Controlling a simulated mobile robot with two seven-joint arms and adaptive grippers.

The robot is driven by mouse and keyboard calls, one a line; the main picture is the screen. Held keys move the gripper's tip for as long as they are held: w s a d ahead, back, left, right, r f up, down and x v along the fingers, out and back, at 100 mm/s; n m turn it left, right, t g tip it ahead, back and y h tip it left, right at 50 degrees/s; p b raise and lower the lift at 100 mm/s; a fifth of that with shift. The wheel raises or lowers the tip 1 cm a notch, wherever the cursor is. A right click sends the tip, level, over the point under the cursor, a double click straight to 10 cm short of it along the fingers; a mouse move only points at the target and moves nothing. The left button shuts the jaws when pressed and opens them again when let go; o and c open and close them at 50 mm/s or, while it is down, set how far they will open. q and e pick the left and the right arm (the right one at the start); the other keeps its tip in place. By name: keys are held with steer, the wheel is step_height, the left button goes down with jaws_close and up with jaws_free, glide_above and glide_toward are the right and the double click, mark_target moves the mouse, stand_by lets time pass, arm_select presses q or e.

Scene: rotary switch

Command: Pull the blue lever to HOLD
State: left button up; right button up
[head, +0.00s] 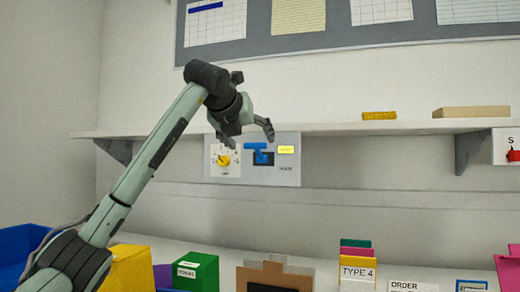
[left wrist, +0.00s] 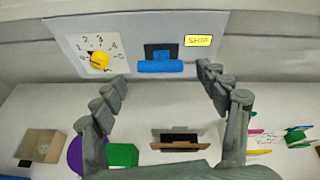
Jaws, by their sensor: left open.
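The blue lever (head: 256,146) is on a light panel (head: 225,172) on the wall under the shelf. In the head view its bar is at the top of a dark slot, level with the lit yellow SHIP label (head: 286,149). A small dark label (head: 286,168), probably HOLD, is lower right. My left gripper (head: 249,134) is open and empty in front of the panel. In the left wrist view the blue lever (left wrist: 160,67) shows between the spread fingertips, which look apart from it. My right gripper is not in view.
A yellow dial (head: 224,160) is left of the lever on the panel. The shelf (head: 340,128) runs above, with a yellow block (head: 379,115) and a tan box (head: 471,112). Boxes and folders, including a green box (head: 195,271), stand on the surface below.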

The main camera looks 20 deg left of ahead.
mark_target(254, 145)
arm_select(q)
steer(key=p+x, duration=0.1)
steer(key=x, duration=0.5)
steer(key=shift+w+f, duration=0.1)
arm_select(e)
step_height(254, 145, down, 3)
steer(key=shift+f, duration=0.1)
arm_select(q)
steer(key=shift+c, duration=0.4)
jaws_close()
